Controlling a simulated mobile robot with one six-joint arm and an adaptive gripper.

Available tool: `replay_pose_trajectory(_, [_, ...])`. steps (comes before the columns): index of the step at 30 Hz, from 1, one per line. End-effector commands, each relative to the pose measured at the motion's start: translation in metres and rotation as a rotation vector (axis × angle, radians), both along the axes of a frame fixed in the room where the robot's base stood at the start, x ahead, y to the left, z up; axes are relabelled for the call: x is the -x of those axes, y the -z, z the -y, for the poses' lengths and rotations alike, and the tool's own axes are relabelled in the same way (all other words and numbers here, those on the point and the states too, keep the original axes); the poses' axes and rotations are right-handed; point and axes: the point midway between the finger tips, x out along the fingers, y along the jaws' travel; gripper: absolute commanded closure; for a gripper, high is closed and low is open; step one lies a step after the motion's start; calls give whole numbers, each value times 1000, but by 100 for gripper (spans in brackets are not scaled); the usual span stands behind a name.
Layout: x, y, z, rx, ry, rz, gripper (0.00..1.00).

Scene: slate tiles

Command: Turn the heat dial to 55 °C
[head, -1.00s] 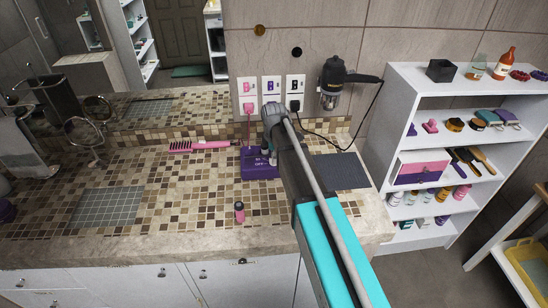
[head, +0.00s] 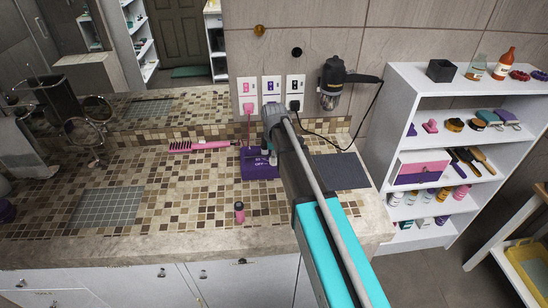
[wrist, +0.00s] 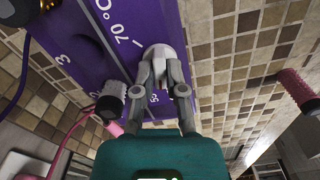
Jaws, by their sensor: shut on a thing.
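The purple control box (head: 258,170) stands on the tiled counter, partly behind my arm in the head view. In the wrist view its purple face (wrist: 85,45) carries white print, with "70 °C" readable beside the pale heat dial (wrist: 163,52). My gripper (wrist: 170,75) is shut on this dial, one finger on each side. The fingers cover part of the dial and nearby print, so I cannot tell its exact setting.
A pink brush (head: 200,146) lies left of the box. A small pink bottle (head: 239,212) stands near the counter's front edge. A grey mat (head: 341,171) lies to the right.

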Motion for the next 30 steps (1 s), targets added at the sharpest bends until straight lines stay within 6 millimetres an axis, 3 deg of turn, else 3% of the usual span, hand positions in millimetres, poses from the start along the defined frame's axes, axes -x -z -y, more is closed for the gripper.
replay_pose_trajectory(18, [0, 0, 0, 0, 546, 0, 100])
replay_pose_trajectory(30, [0, 0, 0, 0, 718, 1, 100])
